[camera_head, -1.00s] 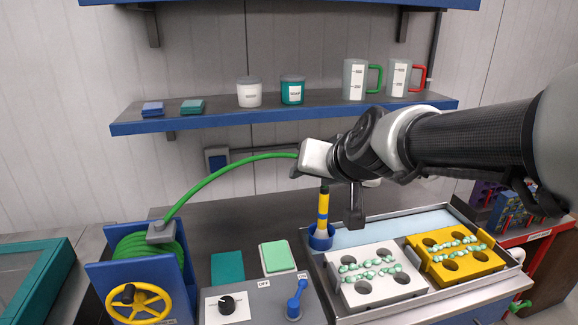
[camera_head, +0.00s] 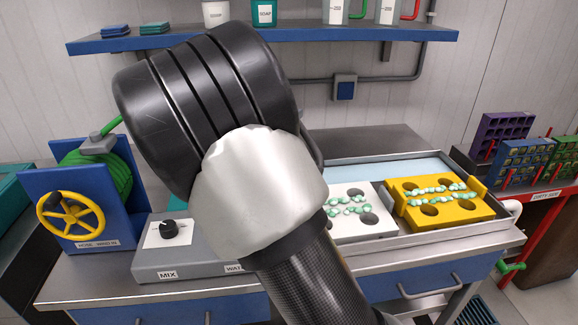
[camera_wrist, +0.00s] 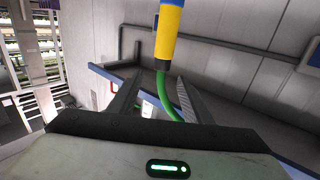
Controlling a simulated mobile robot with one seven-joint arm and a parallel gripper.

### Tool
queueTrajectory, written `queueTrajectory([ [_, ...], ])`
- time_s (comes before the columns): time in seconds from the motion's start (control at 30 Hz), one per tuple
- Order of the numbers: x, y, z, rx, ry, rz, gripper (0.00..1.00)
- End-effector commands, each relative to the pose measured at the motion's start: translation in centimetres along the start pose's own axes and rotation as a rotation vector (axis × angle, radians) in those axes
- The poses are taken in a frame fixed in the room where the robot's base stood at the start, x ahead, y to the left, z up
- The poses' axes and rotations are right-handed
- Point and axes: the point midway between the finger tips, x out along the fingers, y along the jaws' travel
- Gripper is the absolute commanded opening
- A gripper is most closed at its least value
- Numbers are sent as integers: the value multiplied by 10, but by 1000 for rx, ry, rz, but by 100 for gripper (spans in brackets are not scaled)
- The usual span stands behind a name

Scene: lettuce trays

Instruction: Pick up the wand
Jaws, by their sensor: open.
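The wand (camera_wrist: 169,38) shows at the top of the wrist view as a yellow handle with a blue band. Its green hose (camera_wrist: 164,92) runs down from the handle and shows between my fingers. My gripper (camera_wrist: 157,80) is open, one finger on each side of the hose in the picture. The yellow handle lies just past the fingertips; I cannot tell whether anything touches. In the head view my arm hides the wand, its blue holder and my gripper. The hose reel (camera_head: 100,172) with its yellow wheel stands at the left.
A steel bench carries a white tray (camera_head: 375,228) and a yellow tray (camera_head: 470,208) with seedlings at the right. A grey control box (camera_head: 160,262) sits at the front left. A blue shelf (camera_head: 400,33) with soap jars and jugs hangs behind. A wall box (camera_head: 345,88) is below it.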

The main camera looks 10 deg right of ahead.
Motion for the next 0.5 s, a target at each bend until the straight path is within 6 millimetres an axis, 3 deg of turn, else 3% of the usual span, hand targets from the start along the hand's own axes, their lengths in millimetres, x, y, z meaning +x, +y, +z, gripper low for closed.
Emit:
queueTrajectory([
  [0.3,0,0,64,-5,-1,1,45],
  [0.43,0,0,82,-3,-1,0,45],
  [0.5,9,1,77,1,1,1,45],
])
